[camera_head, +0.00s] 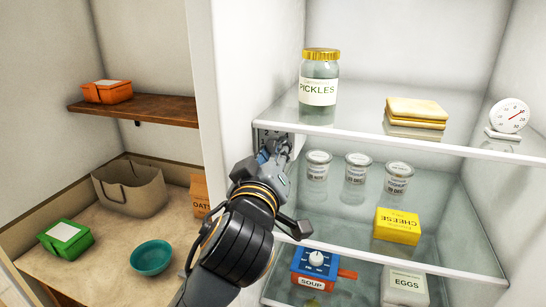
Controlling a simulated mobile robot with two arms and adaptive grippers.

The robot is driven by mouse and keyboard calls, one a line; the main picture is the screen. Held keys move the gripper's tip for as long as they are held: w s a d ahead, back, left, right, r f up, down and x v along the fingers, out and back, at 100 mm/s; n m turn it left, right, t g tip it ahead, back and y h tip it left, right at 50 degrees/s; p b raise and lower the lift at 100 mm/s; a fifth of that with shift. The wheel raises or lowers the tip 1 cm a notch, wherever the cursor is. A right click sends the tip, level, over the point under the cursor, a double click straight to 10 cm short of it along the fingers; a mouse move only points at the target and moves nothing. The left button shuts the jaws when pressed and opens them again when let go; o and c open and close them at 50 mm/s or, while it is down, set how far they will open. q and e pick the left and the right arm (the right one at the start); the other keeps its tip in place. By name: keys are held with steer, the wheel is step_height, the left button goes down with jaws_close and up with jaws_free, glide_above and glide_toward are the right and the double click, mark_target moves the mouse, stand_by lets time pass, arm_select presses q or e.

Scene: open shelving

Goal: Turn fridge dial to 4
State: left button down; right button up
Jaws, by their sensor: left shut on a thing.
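The fridge dial's panel (264,134) is on the inner left wall of the fridge, just under the front left of the top glass shelf. Small marks show on its upper part, but I cannot read the setting. My left gripper (275,150) reaches up to the panel from below and is shut on the dial knob. The fingers and wrist hide the knob and most of the panel. My right gripper is not in view.
A pickles jar (320,90) stands on the glass shelf (420,139) close above my gripper. Yoghurt pots (317,166) stand just right of it. A soup box (314,266) and an eggs carton (404,286) are below. A thermometer (509,116) is far right.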

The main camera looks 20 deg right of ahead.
arm_select(q)
steer(key=m, duration=0.3)
steer(key=shift+h, duration=0.3)
steer(key=shift+a+m, duration=0.1)
steer(key=shift+m, duration=1.7)
steer(key=c, duration=1)
jaws_free()
steer(key=shift+f, duration=0.1)
steer(key=v, duration=0.8)
steer(key=shift+f, duration=0.15)
